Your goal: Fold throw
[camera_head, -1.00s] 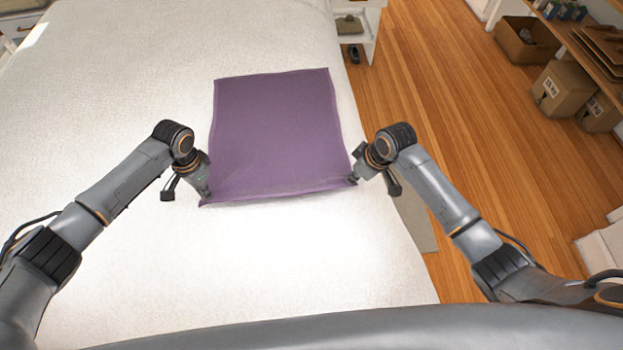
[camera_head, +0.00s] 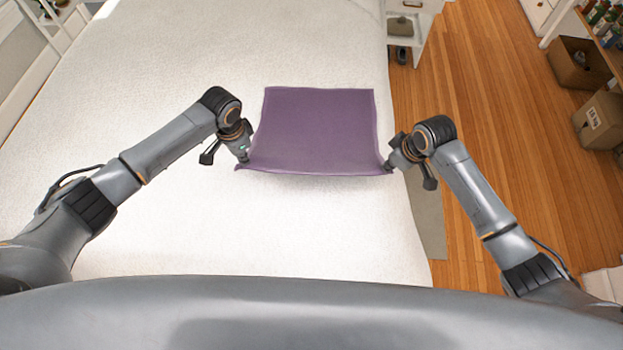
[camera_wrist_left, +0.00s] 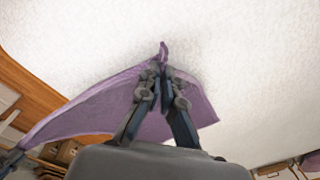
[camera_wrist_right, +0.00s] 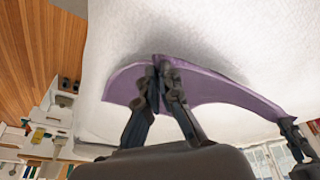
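The purple throw (camera_head: 316,125) lies on the white bed, its far part flat and its near edge lifted. My left gripper (camera_head: 243,158) is shut on the throw's near left corner. In the left wrist view the fingers (camera_wrist_left: 163,75) pinch the cloth (camera_wrist_left: 95,105), and a small tip sticks out past them. My right gripper (camera_head: 388,167) is shut on the near right corner. In the right wrist view its fingers (camera_wrist_right: 159,68) pinch the cloth (camera_wrist_right: 215,88). The near edge hangs between the two grippers, sagging slightly.
The white bed (camera_head: 180,240) has wide free room left of and in front of the throw. Its right edge is close beyond my right gripper, with wooden floor (camera_head: 470,110) past it. A white nightstand (camera_head: 408,30) stands at the far right; cardboard boxes (camera_head: 600,120) are farther right.

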